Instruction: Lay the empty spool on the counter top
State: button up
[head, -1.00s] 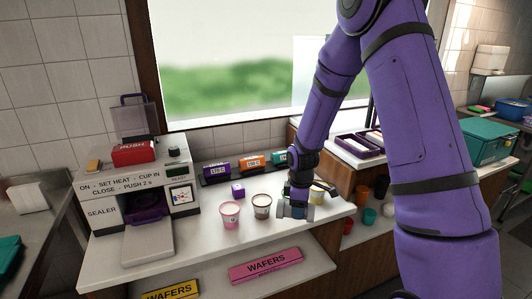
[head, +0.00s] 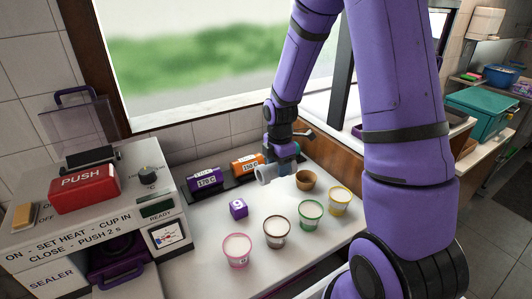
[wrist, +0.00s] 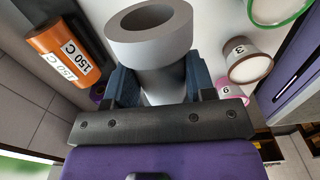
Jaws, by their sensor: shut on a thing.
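The empty spool (head: 264,174) is a pale grey hollow tube. My gripper (head: 283,164) is shut on it and holds it over the back of the white counter top (head: 205,228), beside the orange roll. In the wrist view the spool (wrist: 150,28) sits between the two dark blue fingers of my gripper (wrist: 160,85), with its open end facing the camera. I cannot tell whether the spool touches the counter.
Several cups, including a pink cup (head: 237,250) and a brown cup (head: 277,231), stand in front. The sealer (head: 90,225) stands left.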

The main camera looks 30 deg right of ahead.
jog(key=shift+w, duration=0.35)
jog(key=shift+f, duration=4.7)
jog(key=o, duration=1.4)
jog(key=shift+r, duration=1.3)
jog(key=shift+r, duration=3.45)
